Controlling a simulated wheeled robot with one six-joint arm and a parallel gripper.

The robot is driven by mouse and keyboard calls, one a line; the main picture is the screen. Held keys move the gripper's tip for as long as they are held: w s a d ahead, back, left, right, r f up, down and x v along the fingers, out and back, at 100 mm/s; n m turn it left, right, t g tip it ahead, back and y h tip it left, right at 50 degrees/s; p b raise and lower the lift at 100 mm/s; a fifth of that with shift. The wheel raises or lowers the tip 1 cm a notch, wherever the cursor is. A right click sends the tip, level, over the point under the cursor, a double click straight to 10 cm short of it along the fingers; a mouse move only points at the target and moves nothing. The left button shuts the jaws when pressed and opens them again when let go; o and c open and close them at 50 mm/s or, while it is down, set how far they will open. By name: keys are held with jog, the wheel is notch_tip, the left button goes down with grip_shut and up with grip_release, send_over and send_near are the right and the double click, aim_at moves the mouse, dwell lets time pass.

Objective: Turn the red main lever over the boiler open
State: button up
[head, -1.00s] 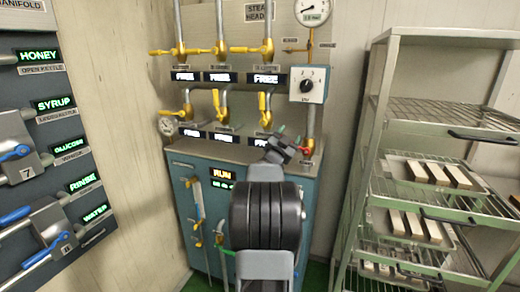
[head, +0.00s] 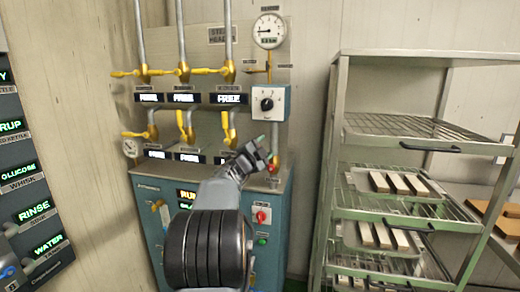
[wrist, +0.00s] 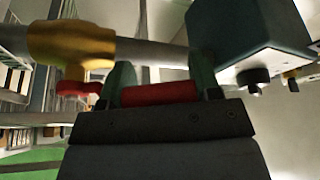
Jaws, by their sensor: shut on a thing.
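The red main lever (wrist: 160,93) lies between my gripper's green fingertips in the wrist view. My gripper (wrist: 161,84) is shut on its red grip. In that view the grip runs roughly alongside the grey pipe (wrist: 150,55), and the brass valve body (wrist: 70,42) with a red hub piece is at the left. In the head view my gripper (head: 262,152) is at the right end of the boiler's top, below the dial box. Only a small red bit of the lever (head: 275,162) shows there; my gripper hides the rest. The teal boiler (head: 150,190) stands behind my arm.
The dial box (head: 267,103) and pressure gauge (head: 269,31) are above the lever. Yellow-handled valves (head: 183,72) line the steam pipes to the left. A red button (head: 262,215) is on the boiler front. A metal rack (head: 400,145) with trays of bars stands at the right.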

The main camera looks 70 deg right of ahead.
jog(key=shift+r, duration=0.1)
dwell(0.3)
jog(key=o, duration=1.3)
jog(key=b+v, duration=0.1)
jog(key=v, duration=1.3)
jog(key=shift+d, duration=0.1)
